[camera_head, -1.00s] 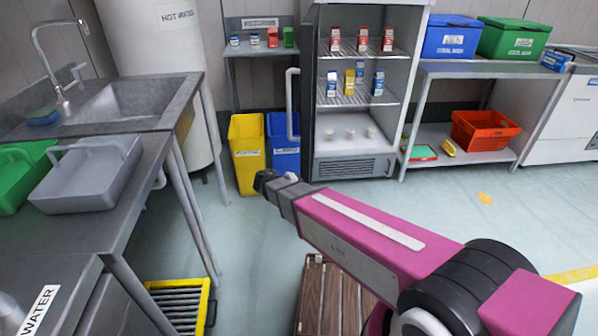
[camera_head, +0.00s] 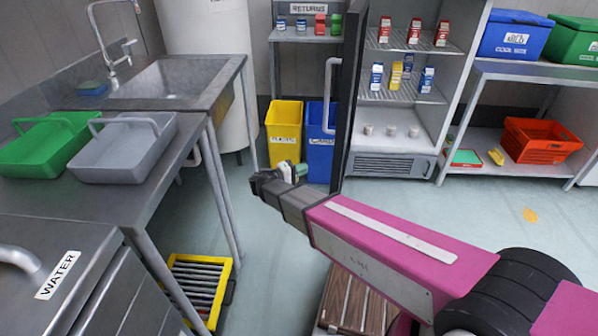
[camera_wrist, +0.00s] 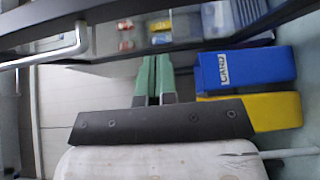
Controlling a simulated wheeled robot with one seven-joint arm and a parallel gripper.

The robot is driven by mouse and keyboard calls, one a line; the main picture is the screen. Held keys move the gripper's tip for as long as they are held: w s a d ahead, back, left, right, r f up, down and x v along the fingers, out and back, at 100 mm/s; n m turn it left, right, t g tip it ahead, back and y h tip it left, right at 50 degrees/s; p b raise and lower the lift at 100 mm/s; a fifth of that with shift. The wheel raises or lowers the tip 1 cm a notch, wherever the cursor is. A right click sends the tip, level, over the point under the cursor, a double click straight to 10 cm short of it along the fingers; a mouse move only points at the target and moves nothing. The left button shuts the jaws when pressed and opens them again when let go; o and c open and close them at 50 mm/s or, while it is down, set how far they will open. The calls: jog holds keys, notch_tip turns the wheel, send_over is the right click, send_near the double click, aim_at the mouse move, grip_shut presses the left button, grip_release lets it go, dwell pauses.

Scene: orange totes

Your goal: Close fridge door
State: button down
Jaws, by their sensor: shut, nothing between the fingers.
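The fridge (camera_head: 437,125) stands open at the back, with cartons on its shelves and small white cups on its floor. Its dark door (camera_head: 350,95) is swung out toward me at the fridge's left side, seen nearly edge-on. The door's pale handle (camera_head: 331,97) is on the door's left face; a pale bar-shaped handle also shows in the wrist view (camera_wrist: 45,58). My gripper (camera_head: 303,170) is low in front of the bins, left of the door and below the handle, apart from the handle. In the wrist view my gripper's green fingers (camera_wrist: 154,75) are together and empty.
A yellow bin (camera_head: 284,135) and a blue bin (camera_head: 320,145) stand behind my gripper. A sink counter (camera_head: 190,85) with green and grey baskets is at left. A shelf with an orange crate (camera_head: 540,142) is at right.

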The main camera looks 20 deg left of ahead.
jog(key=w+d, duration=0.4)
jog(key=d, duration=0.4)
jog(key=shift+w, duration=0.1)
